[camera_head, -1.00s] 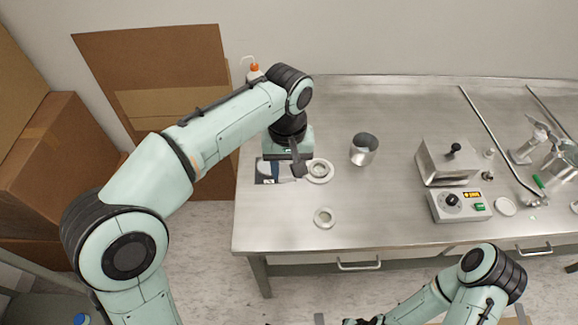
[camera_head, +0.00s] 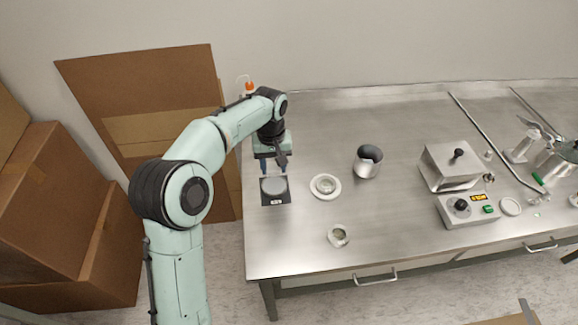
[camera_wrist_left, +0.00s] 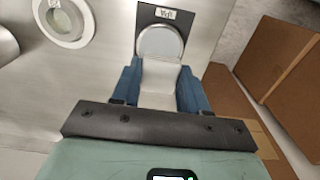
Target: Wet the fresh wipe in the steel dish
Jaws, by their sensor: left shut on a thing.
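My left gripper (camera_head: 274,166) reaches down over the left end of the table, just behind a dark square pad (camera_head: 286,199). In the left wrist view its blue fingers (camera_wrist_left: 160,88) are shut on a pale flat piece (camera_wrist_left: 159,78), which looks like the wipe. A round grey dish or disc (camera_head: 273,186) sits on the labelled pad, apart from the fingers in the head view; it also shows beyond the fingertips in the wrist view (camera_wrist_left: 160,42). I cannot tell if it is the steel dish. My right gripper is out of view.
A white ring-shaped piece (camera_head: 316,189) and a smaller round dish (camera_head: 338,236) lie right of the pad. A lidded metal box (camera_head: 452,170) and a control unit (camera_head: 466,210) are farther right. Cardboard boxes (camera_head: 50,190) stand left.

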